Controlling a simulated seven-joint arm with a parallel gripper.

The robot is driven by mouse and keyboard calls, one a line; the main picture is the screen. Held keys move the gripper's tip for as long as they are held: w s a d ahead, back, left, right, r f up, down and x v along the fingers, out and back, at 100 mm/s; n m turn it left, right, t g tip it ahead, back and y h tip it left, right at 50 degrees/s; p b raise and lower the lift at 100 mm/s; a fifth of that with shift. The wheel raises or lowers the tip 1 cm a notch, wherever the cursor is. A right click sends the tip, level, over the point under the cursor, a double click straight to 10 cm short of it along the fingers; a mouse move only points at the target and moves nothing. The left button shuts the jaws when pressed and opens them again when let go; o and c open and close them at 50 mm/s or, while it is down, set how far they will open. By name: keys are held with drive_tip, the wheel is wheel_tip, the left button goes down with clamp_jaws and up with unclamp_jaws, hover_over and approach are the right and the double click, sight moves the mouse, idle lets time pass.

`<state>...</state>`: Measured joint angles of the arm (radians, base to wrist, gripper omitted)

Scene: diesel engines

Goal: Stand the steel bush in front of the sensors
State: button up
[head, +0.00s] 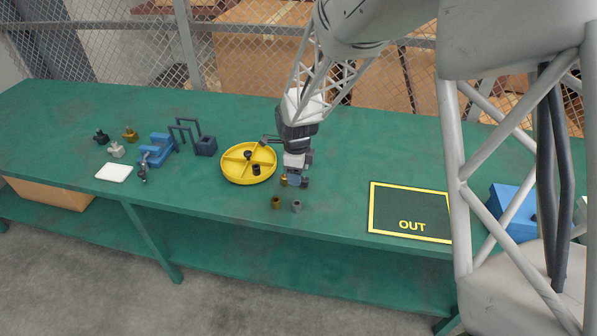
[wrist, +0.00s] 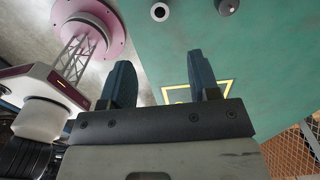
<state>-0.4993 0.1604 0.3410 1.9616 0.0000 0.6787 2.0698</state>
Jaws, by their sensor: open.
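A small grey steel bush (head: 296,206) stands upright near the bench's front edge, just right of a brass bush (head: 276,203). My gripper (head: 297,182) is above the bench, behind these two bushes; its open fingers also show in the wrist view (wrist: 161,82) with nothing between them. Another brass piece (head: 284,180) shows close beside the fingers; I cannot tell if it touches them. Three small fittings, black (head: 102,136), pale grey (head: 116,149) and brass (head: 130,134), stand at the far left; they may be the sensors.
A yellow divided round tray (head: 228,175) holding dark pieces stands left of my gripper. Further left are a dark block (head: 205,146) with wire frames, a blue vice (head: 157,150) and a white pad (head: 114,173). An OUT panel (head: 411,211) lies right; the bench between is clear.

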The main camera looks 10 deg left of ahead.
idle(0.3)
drive_tip(key=s+d+r+n+t, duration=0.1)
drive_tip(key=s+d+r+n, duration=0.3)
drive_tip(key=d+r, duration=0.45)
drive_tip(key=s+d+r+n, duration=0.3)
drive_tip(key=s+d+r, duration=0.2)
drive_tip(key=d+r, duration=0.4)
drive_tip(key=s+d+r+n, duration=0.2)
drive_tip(key=s+d+n, duration=0.1)
drive_tip(key=s+d, duration=0.2)
drive_tip(key=s+d+r+n+t, duration=0.1)
drive_tip(key=s+d+n, duration=0.3)
drive_tip(key=s, duration=0.5)
drive_tip(key=s+d+r+n, duration=0.3)
drive_tip(key=s+d, duration=0.4)
drive_tip(key=s, duration=0.1)
drive_tip(key=shift+r+n+t, duration=0.3)
drive_tip(key=shift+n, duration=0.1)
drive_tip(key=shift+o, duration=0.2)
